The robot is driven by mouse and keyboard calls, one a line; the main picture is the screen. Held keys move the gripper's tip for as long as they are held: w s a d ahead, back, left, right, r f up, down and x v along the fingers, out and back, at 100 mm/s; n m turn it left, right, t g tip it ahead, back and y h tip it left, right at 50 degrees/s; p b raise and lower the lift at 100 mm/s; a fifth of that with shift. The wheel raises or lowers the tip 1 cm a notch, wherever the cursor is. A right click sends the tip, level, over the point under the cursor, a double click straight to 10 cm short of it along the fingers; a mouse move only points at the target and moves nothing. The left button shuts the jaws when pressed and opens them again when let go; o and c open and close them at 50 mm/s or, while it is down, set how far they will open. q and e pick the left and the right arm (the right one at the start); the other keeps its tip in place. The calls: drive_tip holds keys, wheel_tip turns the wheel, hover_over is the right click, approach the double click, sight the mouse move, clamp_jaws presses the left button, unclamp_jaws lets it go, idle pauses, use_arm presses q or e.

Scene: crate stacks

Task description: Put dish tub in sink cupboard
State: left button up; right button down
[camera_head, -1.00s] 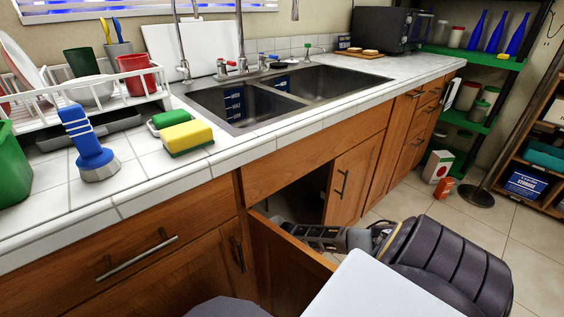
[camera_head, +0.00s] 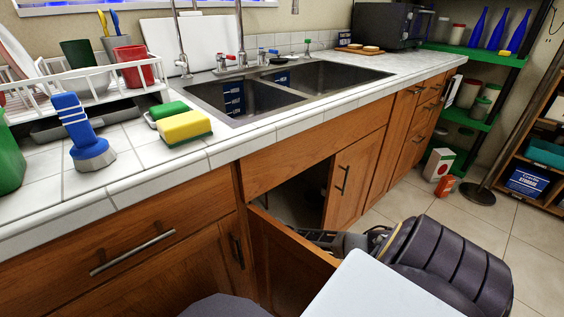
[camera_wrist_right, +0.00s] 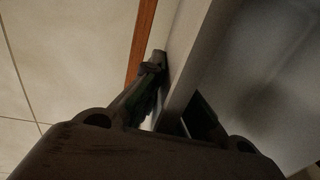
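The sink cupboard (camera_head: 311,188) is under the sink, and its dark interior shows. Its left door (camera_head: 285,262) stands open toward me. Its right door (camera_head: 354,183) has a dark handle and looks nearly in line with the front. My right gripper (camera_head: 318,238) is low behind the open door and partly hidden by it. In the right wrist view, its dark fingers (camera_wrist_right: 174,98) are at a pale panel edge (camera_wrist_right: 190,65); I cannot tell whether they close on it. I cannot make out a dish tub. My left gripper is not in view.
The tiled counter holds a dish rack (camera_head: 88,88), a blue-handled brush (camera_head: 84,133), a yellow sponge (camera_head: 184,128) and a double sink (camera_head: 235,112). A carton (camera_head: 438,165) and a small orange box (camera_head: 444,186) stand on the floor by green shelves. Tiled floor (camera_head: 535,235) is clear at right.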

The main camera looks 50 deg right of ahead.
drive_tip(key=c, duration=2.1)
unclamp_jaws()
drive_tip(key=shift+f, duration=0.1)
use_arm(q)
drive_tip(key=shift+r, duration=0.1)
use_arm(e)
drive_tip(key=o, duration=0.5)
drive_tip(key=shift+c, duration=0.2)
drive_tip(key=shift+r, duration=0.2)
